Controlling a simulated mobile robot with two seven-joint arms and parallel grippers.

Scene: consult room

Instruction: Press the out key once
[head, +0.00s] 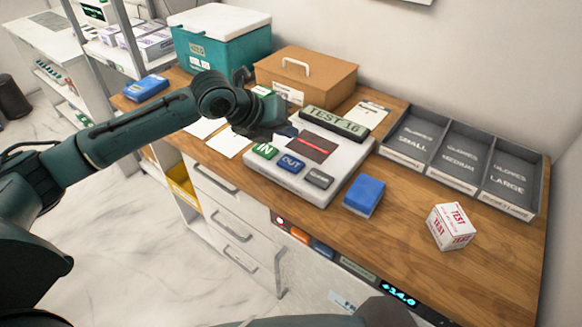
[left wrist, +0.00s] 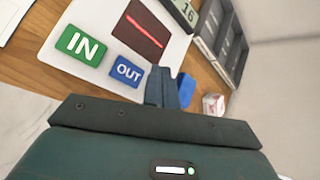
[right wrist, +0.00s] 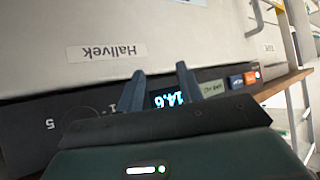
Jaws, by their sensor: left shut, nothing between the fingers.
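The blue OUT key (head: 290,163) sits between the green IN key (head: 264,151) and a grey key (head: 318,178) on a white counter device (head: 330,187). My left gripper (head: 288,131) is shut and empty, above the device behind the IN and OUT keys. In the left wrist view the OUT key (left wrist: 127,71) is fully visible just left of the shut fingertips (left wrist: 162,80), and the grey key is hidden. A gap to the OUT key cannot be judged. My right gripper (right wrist: 160,82) is open and empty, facing a control panel with a lit display (right wrist: 172,99).
The display (head: 334,123) reads TEST 16. A blue block (head: 364,195) and a TEST box (head: 451,226) stand right of the device. A grey tray (head: 480,200), a brown box (head: 335,80) and a teal cooler (head: 222,55) stand behind.

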